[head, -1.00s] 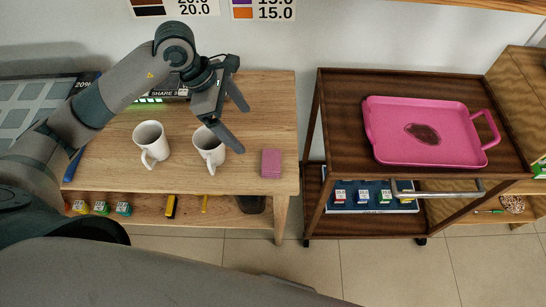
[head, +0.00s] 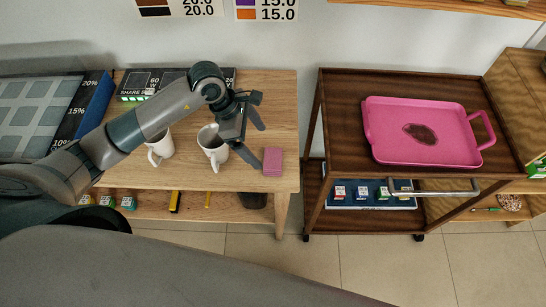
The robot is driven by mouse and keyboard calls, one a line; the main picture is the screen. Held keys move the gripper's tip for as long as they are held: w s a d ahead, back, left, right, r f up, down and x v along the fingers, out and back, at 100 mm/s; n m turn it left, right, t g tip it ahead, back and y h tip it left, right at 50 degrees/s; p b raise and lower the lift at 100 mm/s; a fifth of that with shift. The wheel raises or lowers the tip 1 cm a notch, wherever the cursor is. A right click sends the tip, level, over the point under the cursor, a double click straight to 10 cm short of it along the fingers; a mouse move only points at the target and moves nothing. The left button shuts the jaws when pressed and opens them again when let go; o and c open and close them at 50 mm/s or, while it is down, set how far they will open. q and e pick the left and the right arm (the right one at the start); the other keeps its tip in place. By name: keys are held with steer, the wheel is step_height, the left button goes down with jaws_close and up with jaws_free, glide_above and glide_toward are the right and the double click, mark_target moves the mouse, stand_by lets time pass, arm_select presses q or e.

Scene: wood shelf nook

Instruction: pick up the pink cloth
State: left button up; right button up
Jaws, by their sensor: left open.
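The pink cloth (head: 273,161) is a small folded rectangle lying flat near the right front of the wooden table (head: 278,110). My left gripper (head: 258,146) is open and empty, just left of and behind the cloth, with its fingers pointing down and right. One fingertip shows close to the cloth's left edge; I cannot tell whether it touches. The right gripper is not in view.
Two white mugs stand left of the cloth: one (head: 212,150) beside the gripper, another (head: 160,148) partly behind my arm. A dark trolley (head: 345,150) with a pink tray (head: 385,150) stands to the right, across a gap. Several small items sit on the lower shelf.

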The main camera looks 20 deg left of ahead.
mark_target(272, 159)
arm_select(q)
steer(key=shift+p+x, duration=0.45)
steer(key=shift+x, duration=1.4)
steer(key=shift+d+f+p, duration=0.4)
steer(key=shift+f+p, duration=0.05)
steer(key=shift+p, duration=0.3)
steer(key=p+x, duration=0.1)
steer(key=x, duration=0.2)
steer(key=shift+d+r+p, duration=0.1)
steer(key=shift+p, duration=0.2)
steer(key=shift+w+d+f, duration=0.1)
steer(key=shift+w+f, duration=0.05)
steer(key=shift+f, duration=0.4)
steer(key=c, duration=1.1)
